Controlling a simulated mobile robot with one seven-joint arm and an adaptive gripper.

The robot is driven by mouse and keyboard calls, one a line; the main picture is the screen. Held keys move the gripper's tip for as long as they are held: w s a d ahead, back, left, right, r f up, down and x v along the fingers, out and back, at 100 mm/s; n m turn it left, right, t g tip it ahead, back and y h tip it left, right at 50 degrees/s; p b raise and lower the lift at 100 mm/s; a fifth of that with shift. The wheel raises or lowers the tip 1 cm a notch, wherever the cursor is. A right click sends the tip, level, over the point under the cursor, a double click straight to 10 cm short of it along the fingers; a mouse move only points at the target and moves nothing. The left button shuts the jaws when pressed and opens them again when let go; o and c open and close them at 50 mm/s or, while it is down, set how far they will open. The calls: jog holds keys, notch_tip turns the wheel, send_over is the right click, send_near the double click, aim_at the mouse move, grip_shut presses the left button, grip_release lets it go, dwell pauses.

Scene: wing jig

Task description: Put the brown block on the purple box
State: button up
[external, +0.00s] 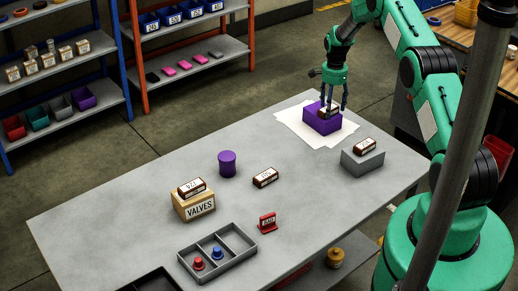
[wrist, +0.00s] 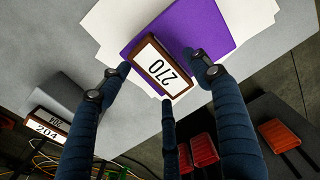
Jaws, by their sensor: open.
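The purple box (external: 321,125) stands on white paper at the far end of the table; it also shows in the wrist view (wrist: 215,25). A brown block with a white label reading 270 (wrist: 161,67) is at the top of the purple box, near one edge. In the external view this block (external: 328,112) is partly hidden by my fingers. My gripper (external: 333,106) is above the purple box, pointing down. In the wrist view my gripper (wrist: 160,74) is open, with its fingers spread around the 270 block; whether any finger touches it, I cannot tell.
Another brown block (external: 364,146) sits on a grey block (external: 362,162). One brown block (external: 265,177) lies on the table, and another (external: 191,187) sits on the VALVES box (external: 195,206). A purple cylinder (external: 227,164), a red holder (external: 267,222) and a grey tray (external: 217,253) stand nearby.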

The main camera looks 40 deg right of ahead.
jog(key=shift+r, duration=0.15)
notch_tip(320, 180, up, 12)
jog(key=shift+b, duration=0.35)
dwell(0.4)
jog(key=shift+r, duration=0.1)
dwell(0.3)
